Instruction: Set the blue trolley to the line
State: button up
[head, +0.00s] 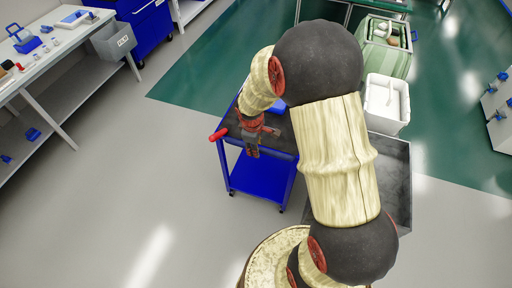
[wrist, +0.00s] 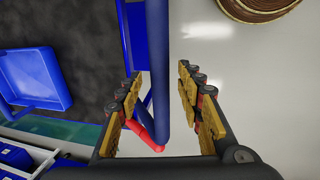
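The blue trolley (head: 262,178) stands on the grey floor in the middle of the head view, with a dark top, a blue lower shelf and a red grip (head: 218,134) at its left corner. My gripper (head: 252,146) is at the trolley's near side, over its top edge. In the wrist view my gripper (wrist: 160,80) is open, its fingers on either side of the trolley's blue bar (wrist: 157,50). A clear gap shows between the bar and the right finger. The red grip (wrist: 147,137) shows below. The only floor line I see is the green floor's edge (head: 183,108).
A blue tray (wrist: 35,78) lies on the trolley's dark top. A white bin (head: 386,102) and a dark grey surface (head: 398,165) are to the right, partly behind my arm. A workbench (head: 45,60) is at the left. The grey floor between bench and trolley is clear.

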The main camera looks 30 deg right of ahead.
jog(key=shift+f, duration=0.2)
jog(key=shift+c, duration=0.8)
jog(key=c, duration=0.7)
grip_shut()
